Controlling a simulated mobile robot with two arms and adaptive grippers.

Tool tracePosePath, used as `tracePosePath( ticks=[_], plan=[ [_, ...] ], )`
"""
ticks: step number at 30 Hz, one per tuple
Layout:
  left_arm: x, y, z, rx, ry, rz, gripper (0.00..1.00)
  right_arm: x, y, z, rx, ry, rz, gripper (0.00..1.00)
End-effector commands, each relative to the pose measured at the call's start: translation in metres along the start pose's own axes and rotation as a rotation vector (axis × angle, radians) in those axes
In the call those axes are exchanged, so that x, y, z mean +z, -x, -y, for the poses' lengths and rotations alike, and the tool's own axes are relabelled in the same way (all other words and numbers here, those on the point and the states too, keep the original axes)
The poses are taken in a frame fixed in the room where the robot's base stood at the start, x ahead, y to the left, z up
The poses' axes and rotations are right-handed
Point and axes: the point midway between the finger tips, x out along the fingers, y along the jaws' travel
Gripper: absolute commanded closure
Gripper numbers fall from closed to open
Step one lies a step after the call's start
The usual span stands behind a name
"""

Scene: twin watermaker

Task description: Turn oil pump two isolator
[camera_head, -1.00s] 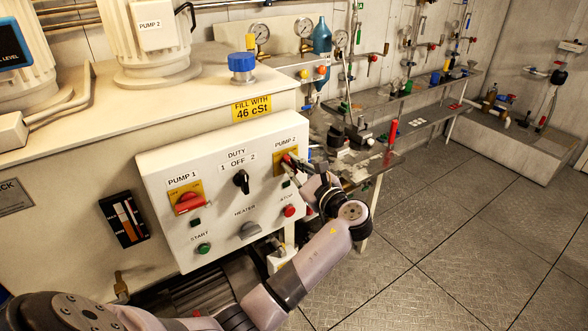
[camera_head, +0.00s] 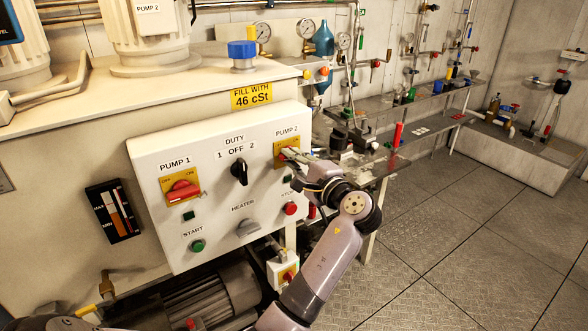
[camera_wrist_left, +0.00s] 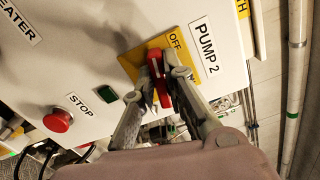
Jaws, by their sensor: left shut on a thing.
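The pump two isolator (camera_head: 280,155) is a red rotary handle on a yellow plate under the "PUMP 2" label, at the right of the white control panel (camera_head: 220,225). My left gripper (camera_head: 291,155) reaches it from the right and covers most of the handle in the head view. In the left wrist view, the fingers of the left gripper (camera_wrist_left: 161,74) are shut on the red handle (camera_wrist_left: 162,85), one on each side. The handle lies lengthwise between the fingers, near the "OFF" mark. Much of the yellow plate is hidden. My right gripper is not in view.
The panel also carries the red pump one isolator (camera_head: 182,190), a black duty switch (camera_head: 239,171), a grey heater knob (camera_head: 248,228), a red stop button (camera_head: 290,208) and a green start button (camera_head: 198,246). A grey bench (camera_head: 440,119) stands behind to the right. The floor right is clear.

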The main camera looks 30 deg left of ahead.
Motion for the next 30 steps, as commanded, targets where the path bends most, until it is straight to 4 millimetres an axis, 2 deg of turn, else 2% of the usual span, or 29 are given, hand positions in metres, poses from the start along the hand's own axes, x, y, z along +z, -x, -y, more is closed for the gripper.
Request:
tracePosePath(
  ticks=[1,10,30],
  plan=[
    [-0.001,0.0,-0.006,0.003,0.035,0.001,1.0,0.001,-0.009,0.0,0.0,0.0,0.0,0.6],
    [-0.001,0.0,-0.005,0.004,0.187,0.0,1.0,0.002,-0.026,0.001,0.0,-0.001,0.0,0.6],
    [0.0,0.0,-0.004,0.006,0.245,0.001,1.0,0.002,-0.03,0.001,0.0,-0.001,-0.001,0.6]
  ],
)
